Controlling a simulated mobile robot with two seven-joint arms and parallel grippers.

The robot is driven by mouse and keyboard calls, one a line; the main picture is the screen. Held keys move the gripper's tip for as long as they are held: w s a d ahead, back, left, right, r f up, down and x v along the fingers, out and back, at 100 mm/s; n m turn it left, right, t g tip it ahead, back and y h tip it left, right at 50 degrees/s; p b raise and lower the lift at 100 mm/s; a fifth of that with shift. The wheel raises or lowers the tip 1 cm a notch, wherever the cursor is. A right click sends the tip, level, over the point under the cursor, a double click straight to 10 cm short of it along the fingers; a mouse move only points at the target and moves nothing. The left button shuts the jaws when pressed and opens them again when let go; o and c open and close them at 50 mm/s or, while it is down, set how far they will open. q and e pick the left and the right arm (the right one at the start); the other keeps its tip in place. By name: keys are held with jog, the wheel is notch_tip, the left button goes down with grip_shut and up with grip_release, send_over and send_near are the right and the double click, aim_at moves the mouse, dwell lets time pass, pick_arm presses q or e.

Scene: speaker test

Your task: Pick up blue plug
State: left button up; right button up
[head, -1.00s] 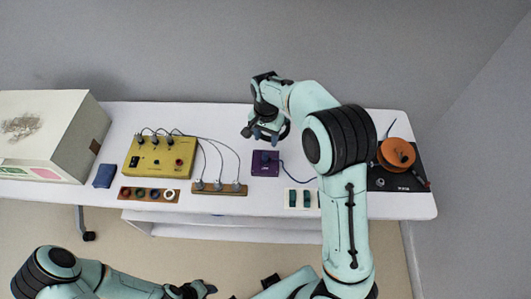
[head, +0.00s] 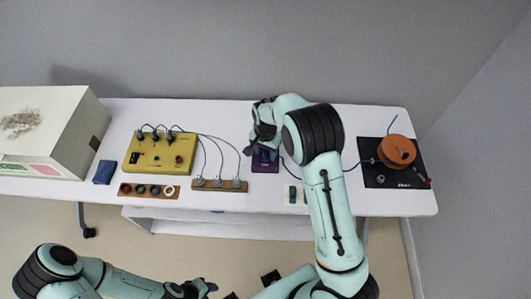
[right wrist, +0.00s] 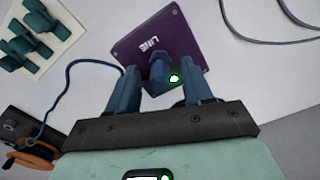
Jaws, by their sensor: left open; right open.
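The blue plug (right wrist: 158,68) stands on the purple box marked LINE (right wrist: 150,36) in the right wrist view. My right gripper (right wrist: 161,78) is open, with one finger on each side of the plug; I cannot tell whether either finger touches it. In the head view my right gripper (head: 262,146) is over the purple box (head: 265,166) and largely hides the plug. My left gripper (head: 200,289) is open and empty, low in the picture, in front of the table.
A pale plate with teal pieces (right wrist: 35,38) is nearby.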

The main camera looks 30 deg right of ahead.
grip_shut()
jog(key=shift+r, duration=0.15)
pick_arm(q)
jog(key=shift+w+r+p, duration=0.9)
jog(key=shift+w+r, duration=0.1)
jog(key=shift+r, duration=0.2)
pick_arm(e)
notch_tip(320, 180, up, 20)
pick_arm(q)
jog(key=w+r+p, duration=0.2)
jog(key=w, duration=0.1)
jog(key=shift+r+t, duration=0.3)
pick_arm(e)
notch_tip(320, 180, up, 4)
jog(key=shift+w+f, duration=0.1)
jog(key=shift+f, duration=0.05)
